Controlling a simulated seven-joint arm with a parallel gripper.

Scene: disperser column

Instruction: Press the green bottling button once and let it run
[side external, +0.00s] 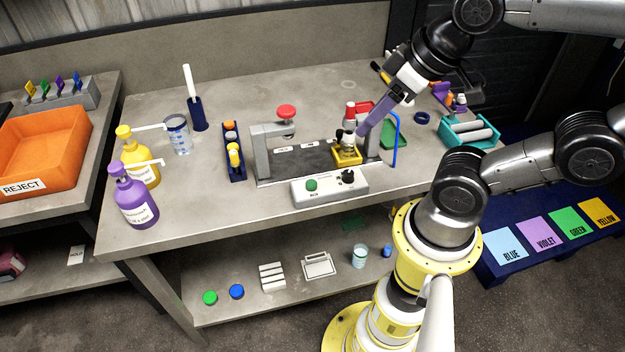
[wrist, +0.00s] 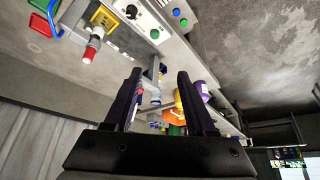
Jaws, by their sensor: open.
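The green button (side external: 311,185) sits on the left of a white control box (side external: 330,191) at the front of the bench, with a black knob (side external: 348,176) on its right. In the wrist view the button (wrist: 154,33) shows near the top. My gripper (side external: 362,132) is behind and to the right of the button, above the bench and apart from the button.
A red-knobbed press (side external: 286,112) stands behind the box. A blue hooped tube (side external: 395,140) rises right of the bottle. Yellow (side external: 143,160) and violet (side external: 135,203) pump bottles stand at left. Bare bench lies left of the box.

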